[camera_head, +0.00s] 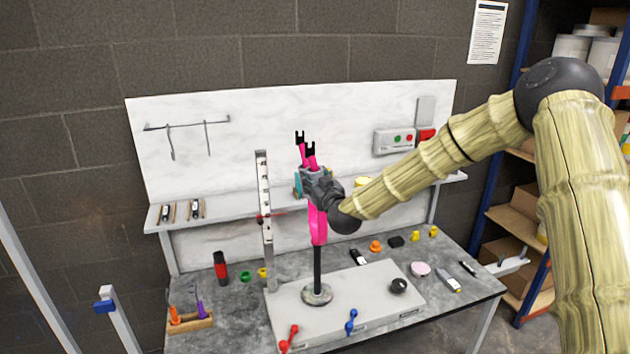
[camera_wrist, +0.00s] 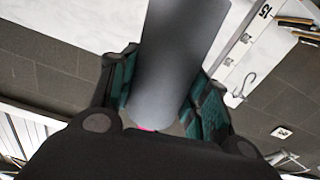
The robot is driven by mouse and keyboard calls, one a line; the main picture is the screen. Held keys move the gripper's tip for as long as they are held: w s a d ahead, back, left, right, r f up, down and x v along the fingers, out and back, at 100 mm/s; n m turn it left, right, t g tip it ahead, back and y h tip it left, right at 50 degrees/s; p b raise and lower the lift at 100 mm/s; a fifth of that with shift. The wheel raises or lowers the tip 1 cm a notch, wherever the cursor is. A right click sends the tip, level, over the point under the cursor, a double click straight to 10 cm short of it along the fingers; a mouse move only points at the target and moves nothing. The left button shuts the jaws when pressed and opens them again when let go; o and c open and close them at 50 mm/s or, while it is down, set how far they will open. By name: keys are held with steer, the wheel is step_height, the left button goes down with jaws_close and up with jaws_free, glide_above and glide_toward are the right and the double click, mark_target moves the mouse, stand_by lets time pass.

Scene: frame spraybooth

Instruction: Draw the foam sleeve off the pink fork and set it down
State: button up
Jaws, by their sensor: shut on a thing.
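The pink fork (camera_head: 319,228) stands upright, legs up with black tips, on a black post (camera_head: 317,268) with a round metal foot. My gripper (camera_head: 305,184) is at the fork's legs, coming in from the right. In the wrist view a smooth grey cylinder, the foam sleeve (camera_wrist: 178,62), lies between my two teal-padded fingers, which are shut on it. A sliver of pink (camera_wrist: 146,129) shows at the sleeve's near end. In the head view my gripper hides most or all of the sleeve, so I cannot tell how far it covers the leg.
A light base board (camera_head: 375,285) under the post bears a black knob (camera_head: 398,286) and red and blue levers. An upright rule (camera_head: 265,215) stands just left of the fork. A shelf runs behind.

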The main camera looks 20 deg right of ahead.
mark_target(312, 167)
steer(key=shift+a+r, duration=0.1)
steer(key=shift+r, duration=0.2)
steer(key=shift+a+r+p, duration=0.25)
steer(key=shift+r+p, duration=0.15)
steer(key=shift+r, duration=0.55)
steer(key=shift+a+r+p, duration=0.25)
steer(key=shift+r+p, duration=0.1)
steer(key=shift+r, duration=0.55)
